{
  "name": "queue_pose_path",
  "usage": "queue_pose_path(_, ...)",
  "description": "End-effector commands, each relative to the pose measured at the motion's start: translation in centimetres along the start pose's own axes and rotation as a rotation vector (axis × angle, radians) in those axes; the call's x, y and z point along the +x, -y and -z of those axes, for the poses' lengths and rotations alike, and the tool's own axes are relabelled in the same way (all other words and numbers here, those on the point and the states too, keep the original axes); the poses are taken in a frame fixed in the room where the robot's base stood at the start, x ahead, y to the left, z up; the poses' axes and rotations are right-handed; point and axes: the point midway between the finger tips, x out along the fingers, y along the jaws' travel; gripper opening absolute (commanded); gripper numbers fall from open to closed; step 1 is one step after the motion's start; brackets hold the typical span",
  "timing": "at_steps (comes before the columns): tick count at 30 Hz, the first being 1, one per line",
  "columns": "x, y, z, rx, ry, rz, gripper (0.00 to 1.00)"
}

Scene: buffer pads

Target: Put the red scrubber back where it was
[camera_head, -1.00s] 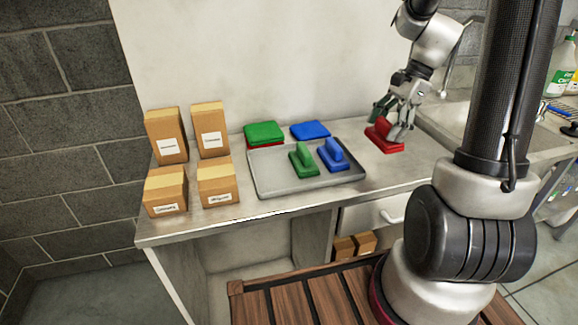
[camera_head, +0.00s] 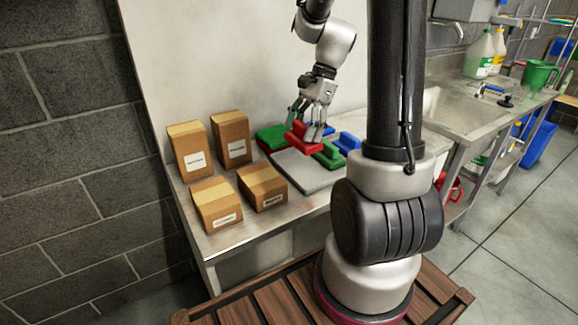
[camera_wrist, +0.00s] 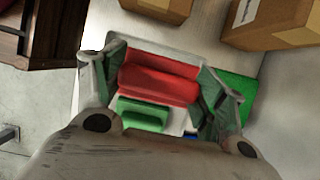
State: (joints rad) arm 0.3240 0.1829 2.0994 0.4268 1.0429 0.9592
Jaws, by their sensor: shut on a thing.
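My gripper (camera_head: 311,118) is shut on the red scrubber (camera_head: 303,141) and holds it over the grey tray (camera_head: 297,176). In the wrist view the red scrubber (camera_wrist: 158,82) lies between the two fingers. The green scrubber (camera_head: 330,155) stands on the tray just right of and below the held one; it also shows in the wrist view (camera_wrist: 143,113). The blue scrubber (camera_head: 349,140) is partly hidden behind my arm. A green pad (camera_head: 271,138) lies behind the tray; a red edge shows beneath it. Whether the red scrubber touches the tray is hard to tell.
Several labelled cardboard boxes (camera_head: 229,138) stand on the left of the metal table, close to the tray. A sink (camera_head: 470,110) lies to the right, with bottles (camera_head: 480,55) behind it. The wall stands close behind the table.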

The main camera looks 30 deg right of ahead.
Motion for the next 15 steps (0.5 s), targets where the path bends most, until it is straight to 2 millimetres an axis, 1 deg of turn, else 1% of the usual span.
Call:
queue_pose_path(1,1.1,-0.1,0.4,0.008,0.002,-0.006,0.41)
queue_pose_path(4,2.9,-0.1,1.2,0.007,0.002,-0.006,0.41)
queue_pose_path(6,3.7,-0.1,1.5,0.007,0.002,-0.004,0.41)
queue_pose_path(11,4.9,-0.1,2.0,0.006,0.001,-0.003,0.41)
queue_pose_path(15,6.9,-0.1,2.8,0.007,0.002,-0.005,0.41)
